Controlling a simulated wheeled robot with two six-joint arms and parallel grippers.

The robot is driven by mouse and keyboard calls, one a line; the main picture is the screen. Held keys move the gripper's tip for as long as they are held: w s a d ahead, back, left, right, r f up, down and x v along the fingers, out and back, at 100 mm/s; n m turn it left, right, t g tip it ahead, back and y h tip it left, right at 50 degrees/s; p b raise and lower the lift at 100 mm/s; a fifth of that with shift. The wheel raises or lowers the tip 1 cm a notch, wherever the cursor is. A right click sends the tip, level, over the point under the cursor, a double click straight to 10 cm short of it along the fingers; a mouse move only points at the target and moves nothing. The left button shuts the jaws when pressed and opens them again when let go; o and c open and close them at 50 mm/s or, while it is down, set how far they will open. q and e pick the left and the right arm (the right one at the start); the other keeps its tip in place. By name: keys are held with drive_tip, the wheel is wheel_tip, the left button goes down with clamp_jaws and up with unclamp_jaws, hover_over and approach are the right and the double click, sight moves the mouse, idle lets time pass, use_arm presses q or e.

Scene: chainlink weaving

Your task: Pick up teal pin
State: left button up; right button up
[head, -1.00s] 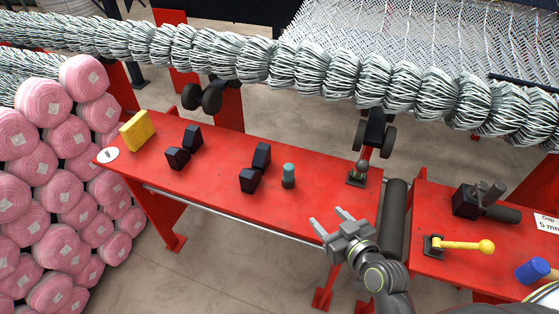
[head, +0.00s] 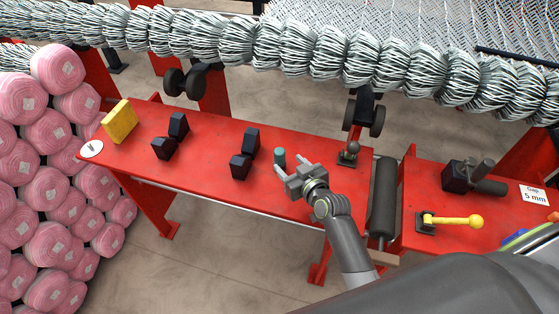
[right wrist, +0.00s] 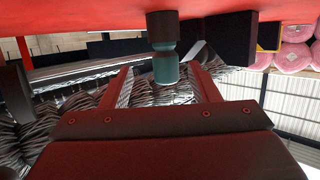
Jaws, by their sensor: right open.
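The teal pin (head: 280,157) stands upright on the red bench, to the right of a pair of dark blocks. In the right wrist view the pin (right wrist: 165,66) appears inverted, with a dark grey base and a teal end, lined up between my two fingers. My right gripper (head: 287,175) is open and empty. Its fingers point at the pin from the near right side, low over the bench. Whether the fingertips reach either side of the pin I cannot tell. My left gripper is not in view.
The red bench (head: 220,188) also holds two pairs of dark blocks (head: 240,165) and a yellow block (head: 119,121). A second red bench with a yellow-handled lever (head: 455,221) is at right.

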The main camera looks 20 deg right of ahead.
sight(282, 158)
drive_tip(key=shift+w+a+r, duration=0.1)
drive_tip(key=shift+w+a, duration=0.05)
drive_tip(key=shift+w, duration=0.3)
drive_tip(key=x, duration=0.1)
drive_tip(key=p+x, duration=0.1)
drive_tip(key=x, duration=0.2)
drive_tip(key=shift+a+r, duration=0.3)
drive_tip(key=shift+w+f, duration=0.15)
drive_tip(key=shift+w, duration=0.15)
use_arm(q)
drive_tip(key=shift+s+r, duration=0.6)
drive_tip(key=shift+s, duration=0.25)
use_arm(e)
drive_tip(key=shift+c, duration=0.6)
drive_tip(key=c, duration=0.9)
use_arm(q)
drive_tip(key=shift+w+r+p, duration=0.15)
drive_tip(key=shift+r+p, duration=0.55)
drive_tip(key=shift+p, duration=0.15)
use_arm(e)
drive_tip(key=shift+r, duration=5.05)
